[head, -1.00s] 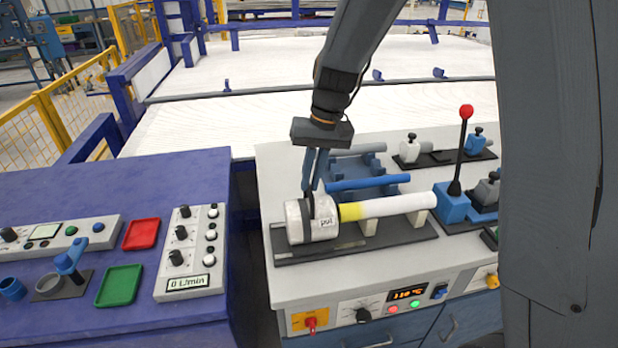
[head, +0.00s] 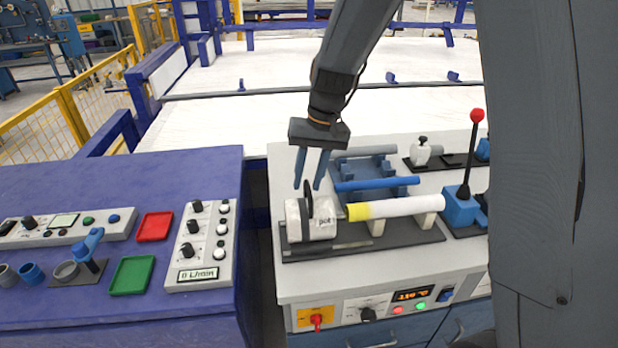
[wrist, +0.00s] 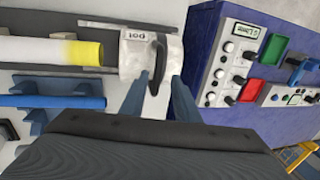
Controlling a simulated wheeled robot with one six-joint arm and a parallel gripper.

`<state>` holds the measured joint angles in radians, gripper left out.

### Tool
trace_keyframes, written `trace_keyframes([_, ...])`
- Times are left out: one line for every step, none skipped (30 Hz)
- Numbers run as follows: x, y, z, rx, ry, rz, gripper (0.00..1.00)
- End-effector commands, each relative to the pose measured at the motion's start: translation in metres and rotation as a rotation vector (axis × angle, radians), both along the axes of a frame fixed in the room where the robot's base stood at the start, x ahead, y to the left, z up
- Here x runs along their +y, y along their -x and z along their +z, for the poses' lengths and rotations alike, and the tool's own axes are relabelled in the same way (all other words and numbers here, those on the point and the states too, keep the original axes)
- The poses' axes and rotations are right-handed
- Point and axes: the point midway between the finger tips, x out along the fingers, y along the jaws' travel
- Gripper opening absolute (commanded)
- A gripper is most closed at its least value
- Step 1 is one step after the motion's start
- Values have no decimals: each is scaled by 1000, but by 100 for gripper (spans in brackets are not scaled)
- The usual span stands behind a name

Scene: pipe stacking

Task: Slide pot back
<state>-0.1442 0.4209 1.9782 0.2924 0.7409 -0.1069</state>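The pot (head: 322,216) is a short white cylinder labelled "pot" with a dark band and an upright dark handle (head: 308,196). It sits at the left end of a dark rail base (head: 360,243). A white pipe (head: 400,206) with a yellow end lies on supports to its right, with a small gap between. My gripper (head: 307,187) is open above the pot, one finger on each side of the handle. In the wrist view the pot (wrist: 132,52) shows the handle between the spread fingers (wrist: 161,80), with space on both sides.
A blue pipe (head: 378,184) lies on a rack behind. A red-knobbed lever (head: 472,150) stands to the right. The purple bench (head: 120,170) on the left holds control boxes, a red tray (head: 155,226) and a green tray (head: 132,275). A gap separates the benches.

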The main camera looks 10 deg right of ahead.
Motion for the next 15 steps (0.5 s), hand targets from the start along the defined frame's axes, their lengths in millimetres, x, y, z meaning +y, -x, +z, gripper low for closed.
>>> trace_keyframes([0, 0, 2, -1, 0, 0, 29])
trace_keyframes([-1, -1, 3, -2, 0, 0, 29])
trace_keyframes([-1, -1, 6, -2, 0, 0, 29])
trace_keyframes([-2, -1, 9, -2, 0, 1, 29])
trace_keyframes([-3, -1, 13, -3, 0, 0, 29])
trace_keyframes([-4, -2, 19, -5, 0, -1, 29])
trace_keyframes([-5, -1, 23, -4, 0, -1, 29])
trace_keyframes([-6, -1, 29, -5, 0, -1, 29])
trace_keyframes([-7, -2, 35, -5, -1, -1, 29])
trace_keyframes([-8, -2, 40, -5, -1, -1, 29])
trace_keyframes([-9, -2, 45, -6, -1, -1, 29])
trace_keyframes([-10, -2, 52, -5, 0, -1, 29])
trace_keyframes([-11, -2, 55, -5, 0, -1, 29])
trace_keyframes([-12, -2, 59, -4, 0, 0, 29])
trace_keyframes([-13, -2, 64, -4, 0, 0, 29])
